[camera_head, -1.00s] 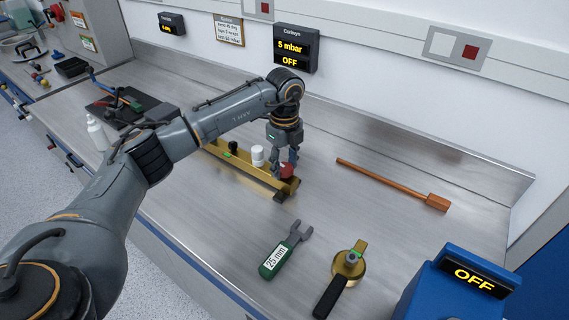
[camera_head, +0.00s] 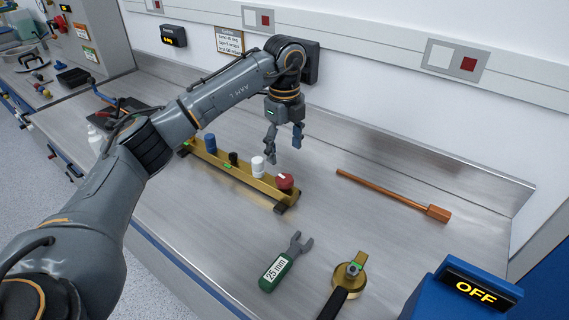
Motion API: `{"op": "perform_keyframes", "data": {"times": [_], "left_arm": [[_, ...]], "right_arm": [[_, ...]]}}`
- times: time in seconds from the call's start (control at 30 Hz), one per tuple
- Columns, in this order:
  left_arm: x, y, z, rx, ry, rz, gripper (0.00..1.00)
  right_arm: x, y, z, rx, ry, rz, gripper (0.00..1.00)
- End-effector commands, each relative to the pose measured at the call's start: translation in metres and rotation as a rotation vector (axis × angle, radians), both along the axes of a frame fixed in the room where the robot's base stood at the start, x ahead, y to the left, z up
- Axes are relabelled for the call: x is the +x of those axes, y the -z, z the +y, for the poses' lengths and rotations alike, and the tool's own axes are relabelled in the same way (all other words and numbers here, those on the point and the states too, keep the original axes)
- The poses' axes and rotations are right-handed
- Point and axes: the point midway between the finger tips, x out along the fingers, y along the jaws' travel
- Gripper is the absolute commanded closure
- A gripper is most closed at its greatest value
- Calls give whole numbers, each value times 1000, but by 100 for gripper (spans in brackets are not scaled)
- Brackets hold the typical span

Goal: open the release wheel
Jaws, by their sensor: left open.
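A red round knob (camera_head: 284,182) with a pale mark on top, probably the release wheel, sits at the near right end of a brass manifold bar (camera_head: 228,178). A white knob (camera_head: 257,166), a black knob (camera_head: 233,159) and a blue knob (camera_head: 209,144) stand along the same bar. My left gripper (camera_head: 284,154) is open and empty, fingers pointing down. It hangs above and apart from the red knob. My right gripper is not in view.
A green 25 mm wrench (camera_head: 280,268), a brass fitting with a black handle (camera_head: 347,278) and a copper rod (camera_head: 385,193) lie on the steel bench. A blue box reading OFF (camera_head: 455,290) stands at the lower right. Bench around the rod is clear.

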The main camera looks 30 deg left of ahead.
Motion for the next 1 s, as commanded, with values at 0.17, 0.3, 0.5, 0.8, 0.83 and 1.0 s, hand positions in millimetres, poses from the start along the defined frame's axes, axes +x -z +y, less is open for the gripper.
{"op": "perform_keyframes", "data": {"times": [0.17, 0.3, 0.5, 0.8, 0.83, 1.0], "left_arm": [[0, -22, 0, 0, 0, 0, 32], [0, -28, 0, 0, -1, 0, 32], [0, -28, 0, 0, -1, 1, 32], [0, -30, 0, 0, -1, 1, 32], [0, -32, 0, 0, -1, 1, 32], [0, -61, 0, 0, -1, 0, 32]], "right_arm": [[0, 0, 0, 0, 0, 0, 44], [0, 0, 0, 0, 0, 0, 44], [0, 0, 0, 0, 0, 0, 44], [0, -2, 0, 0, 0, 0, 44], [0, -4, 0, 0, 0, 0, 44], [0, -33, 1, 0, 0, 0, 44]]}}
